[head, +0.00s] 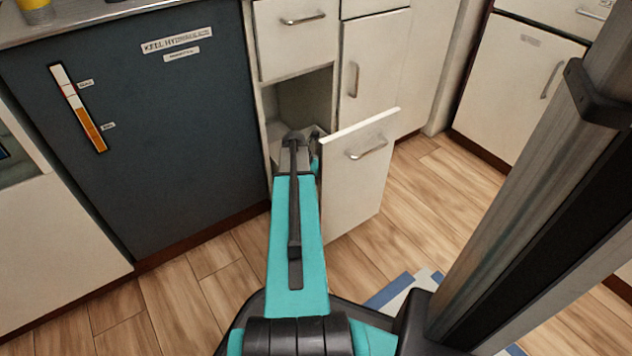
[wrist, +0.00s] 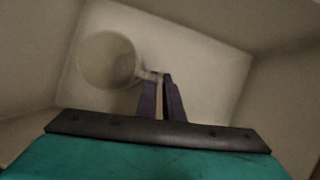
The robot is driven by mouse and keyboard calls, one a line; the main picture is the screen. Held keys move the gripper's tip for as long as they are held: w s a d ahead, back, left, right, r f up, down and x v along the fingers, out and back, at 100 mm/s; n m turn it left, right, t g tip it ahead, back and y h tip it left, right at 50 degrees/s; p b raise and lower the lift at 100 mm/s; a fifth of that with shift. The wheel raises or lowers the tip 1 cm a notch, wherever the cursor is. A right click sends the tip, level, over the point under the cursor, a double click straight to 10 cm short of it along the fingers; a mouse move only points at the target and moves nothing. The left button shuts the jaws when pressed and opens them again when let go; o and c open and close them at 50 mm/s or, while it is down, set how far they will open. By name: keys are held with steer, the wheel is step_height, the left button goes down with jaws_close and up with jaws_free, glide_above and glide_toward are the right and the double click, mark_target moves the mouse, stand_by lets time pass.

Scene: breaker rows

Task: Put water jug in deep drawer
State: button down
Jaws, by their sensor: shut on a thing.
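The deep drawer stands pulled out, its cream front (head: 358,180) at right of my arm in the head view. In the wrist view the drawer's pale walls (wrist: 270,90) surround the scene. The water jug (wrist: 106,58) looks round and pale, seen from above inside the drawer, at left of my fingers. My gripper (wrist: 160,80) is shut on the jug's handle, at the jug's right side. I cannot tell whether the jug touches the drawer floor. In the head view my arm hides the jug and the fingers.
A closed upper drawer (head: 292,35) sits above the open one. A closed cupboard door (head: 373,65) is at its right. A dark blue panel (head: 150,120) fills the left. The wooden floor (head: 440,200) is clear at right, with a striped mat (head: 400,290) near my base.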

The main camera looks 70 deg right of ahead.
stand_by(0.3)
steer(key=c, duration=1.9)
jaws_free()
steer(key=shift+f, duration=0.1)
steer(key=p+v, duration=0.6)
steer(key=v, duration=0.6)
steer(key=shift+w+r, duration=0.1)
steer(key=shift+r, duration=0.1)
